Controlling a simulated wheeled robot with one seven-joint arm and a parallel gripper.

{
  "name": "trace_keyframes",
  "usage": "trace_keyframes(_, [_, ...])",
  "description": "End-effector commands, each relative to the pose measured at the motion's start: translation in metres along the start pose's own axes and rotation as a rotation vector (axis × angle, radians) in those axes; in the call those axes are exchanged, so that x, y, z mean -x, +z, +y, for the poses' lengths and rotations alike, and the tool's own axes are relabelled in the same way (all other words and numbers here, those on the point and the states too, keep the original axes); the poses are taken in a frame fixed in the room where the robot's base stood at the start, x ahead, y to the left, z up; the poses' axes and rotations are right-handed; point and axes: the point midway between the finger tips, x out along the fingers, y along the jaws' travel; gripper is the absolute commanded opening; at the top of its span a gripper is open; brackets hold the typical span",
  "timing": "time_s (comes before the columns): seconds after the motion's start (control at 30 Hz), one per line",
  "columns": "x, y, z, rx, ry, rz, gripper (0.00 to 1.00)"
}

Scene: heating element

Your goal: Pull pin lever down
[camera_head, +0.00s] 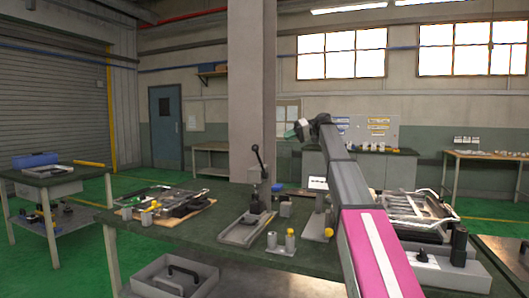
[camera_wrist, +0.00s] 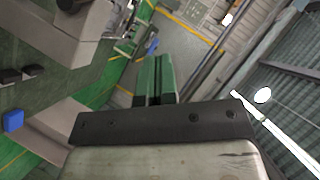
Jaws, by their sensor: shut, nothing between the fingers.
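A black lever (camera_head: 258,165) with a ball knob stands nearly upright on a metal fixture (camera_head: 240,232) on the green workbench. I take it for the pin lever; its pin is too small to make out. My gripper (camera_head: 290,133) is up in the air to the right of the lever's top and apart from it in the head view, pointing left. In the wrist view its two green fingers (camera_wrist: 155,78) are together and empty. The wrist view does not clearly show the lever.
The workbench (camera_head: 190,235) also holds a tool board (camera_head: 160,205) at left, small metal cylinders (camera_head: 290,241) in front, and a wire-handled metal frame (camera_head: 415,208) at right. My arm crosses the right side. A side cart (camera_head: 50,180) stands far left.

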Motion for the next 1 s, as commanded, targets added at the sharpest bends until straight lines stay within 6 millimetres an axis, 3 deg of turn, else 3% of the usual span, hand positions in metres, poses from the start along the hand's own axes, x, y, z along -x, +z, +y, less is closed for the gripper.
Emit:
trace_keyframes(0.27, [-0.017,0.001,0.0,0.0,0.0,-0.001,0.0])
trace_keyframes(0.73, [-0.102,0.001,0.0,-0.001,0.0,-0.002,0.0])
trace_keyframes(1.0, [-0.124,0.025,0.0,-0.002,0.001,0.001,0.0])
